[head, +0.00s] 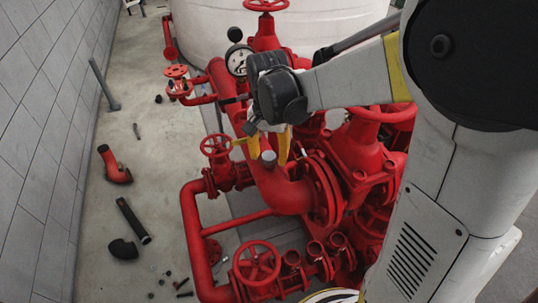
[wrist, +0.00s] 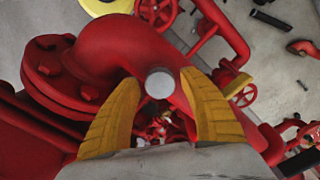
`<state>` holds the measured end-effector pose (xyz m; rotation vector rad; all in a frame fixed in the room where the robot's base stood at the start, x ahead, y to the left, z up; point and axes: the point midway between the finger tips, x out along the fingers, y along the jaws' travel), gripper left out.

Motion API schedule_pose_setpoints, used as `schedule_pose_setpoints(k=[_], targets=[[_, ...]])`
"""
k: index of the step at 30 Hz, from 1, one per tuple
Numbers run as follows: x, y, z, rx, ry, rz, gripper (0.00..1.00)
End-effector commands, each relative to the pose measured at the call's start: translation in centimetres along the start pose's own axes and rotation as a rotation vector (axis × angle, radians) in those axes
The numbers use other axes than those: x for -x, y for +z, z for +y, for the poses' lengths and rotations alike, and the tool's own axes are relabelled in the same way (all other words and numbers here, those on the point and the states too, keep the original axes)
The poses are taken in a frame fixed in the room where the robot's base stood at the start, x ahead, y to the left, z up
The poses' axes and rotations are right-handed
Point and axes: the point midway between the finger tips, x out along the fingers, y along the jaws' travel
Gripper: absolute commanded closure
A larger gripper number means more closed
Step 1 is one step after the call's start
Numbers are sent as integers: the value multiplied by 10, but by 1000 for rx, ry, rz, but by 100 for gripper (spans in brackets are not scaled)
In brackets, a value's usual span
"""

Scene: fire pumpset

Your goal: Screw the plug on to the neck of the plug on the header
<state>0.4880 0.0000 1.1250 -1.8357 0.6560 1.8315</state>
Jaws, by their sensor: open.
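The header is a thick red pipe (head: 275,188) with a bend and a flange at its near end. A grey cylindrical plug (head: 269,158) stands on top of it. In the wrist view the plug's round pale end (wrist: 159,84) lies just beyond and between the fingertips. My gripper (head: 268,150) has two yellow fingers, open, one on each side of the plug, with gaps visible in the wrist view (wrist: 162,90). The neck under the plug is hidden, so I cannot tell how the plug sits on it.
A red handwheel (head: 215,146) is left of the header, and another (head: 256,263) is in front. A pressure gauge (head: 237,62) stands behind, near my wrist. Loose pipe pieces (head: 134,220) lie on the floor at left. Large red valves (head: 362,150) crowd the right.

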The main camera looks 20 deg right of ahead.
Motion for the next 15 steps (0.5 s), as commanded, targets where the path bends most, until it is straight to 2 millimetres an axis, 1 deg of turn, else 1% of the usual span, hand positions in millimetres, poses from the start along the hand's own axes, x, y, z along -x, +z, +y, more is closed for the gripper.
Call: schedule_pose_setpoints(k=[2,3,5,6,7,13,15], targets=[[0,0,0,0,0,0,51],[0,0,0,0,0,0,63],[0,0,0,-1,0,0,82],[0,0,0,-1,0,0,94],[0,0,0,-1,0,0,100],[0,0,0,-9,0,0,100],[0,0,0,-61,1,-1,100]])
